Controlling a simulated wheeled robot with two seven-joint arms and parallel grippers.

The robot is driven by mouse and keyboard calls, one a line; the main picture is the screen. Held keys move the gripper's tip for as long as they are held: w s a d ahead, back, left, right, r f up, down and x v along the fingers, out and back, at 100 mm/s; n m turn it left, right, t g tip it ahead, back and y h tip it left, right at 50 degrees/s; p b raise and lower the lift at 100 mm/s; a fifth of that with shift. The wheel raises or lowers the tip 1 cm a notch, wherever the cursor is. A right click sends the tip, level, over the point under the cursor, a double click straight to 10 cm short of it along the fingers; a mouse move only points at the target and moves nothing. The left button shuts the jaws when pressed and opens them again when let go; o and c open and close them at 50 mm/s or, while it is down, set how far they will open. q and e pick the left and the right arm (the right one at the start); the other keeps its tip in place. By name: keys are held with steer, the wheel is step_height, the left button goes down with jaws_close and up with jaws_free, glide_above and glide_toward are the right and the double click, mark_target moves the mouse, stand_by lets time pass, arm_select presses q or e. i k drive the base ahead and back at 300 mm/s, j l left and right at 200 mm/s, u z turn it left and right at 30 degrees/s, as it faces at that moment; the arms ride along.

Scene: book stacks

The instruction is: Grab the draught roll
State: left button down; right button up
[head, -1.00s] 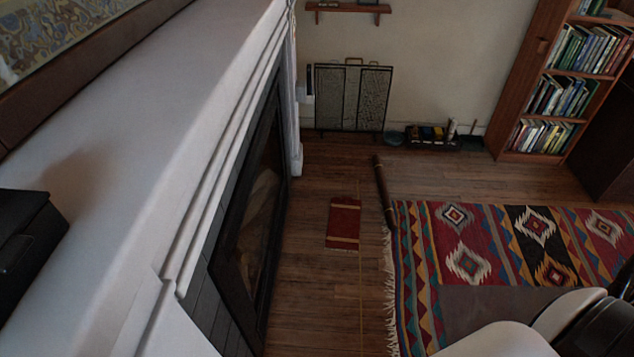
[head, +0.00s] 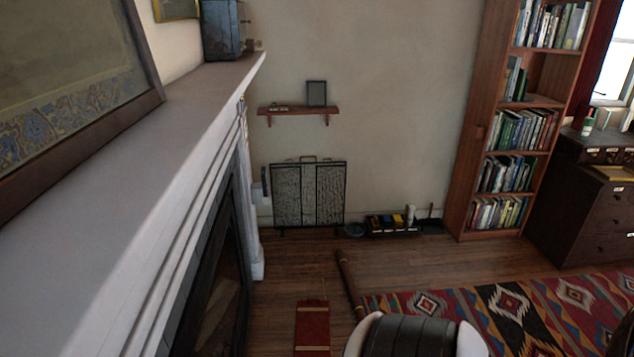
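A long, thin dark brown roll (head: 349,283), which looks like the draught roll, lies on the wooden floor in the head view. It lies at a slant just left of the patterned rug, right of a small red mat (head: 312,327). Its near end is close to a part of my own body at the bottom edge. Neither of my grippers shows in this view.
A white fireplace mantel (head: 150,135) fills the left side. A fire screen (head: 309,193) and a low tray of items (head: 392,232) stand by the back wall. A tall bookcase (head: 468,190) and dark drawers (head: 585,215) stand right. Wooden floor (head: 410,265) beyond the rug (head: 520,310) is clear.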

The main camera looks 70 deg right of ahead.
mark_target(359, 313)
steer(key=l+u, duration=0.15)
steer(key=l, duration=1.35)
steer(key=l+u, duration=0.4)
steer(key=l, duration=0.3)
steer(key=k+l+u, duration=0.1)
steer(key=l+u, duration=0.35)
steer(key=l, duration=0.2)
steer(key=l+u, duration=0.15)
steer(key=l, duration=0.7)
steer(key=l+z, duration=0.1)
steer(key=z, duration=0.35)
steer(key=i+z, duration=0.1)
steer(key=z, duration=0.3)
steer(key=i+l+z, duration=0.1)
steer(key=z, duration=0.35)
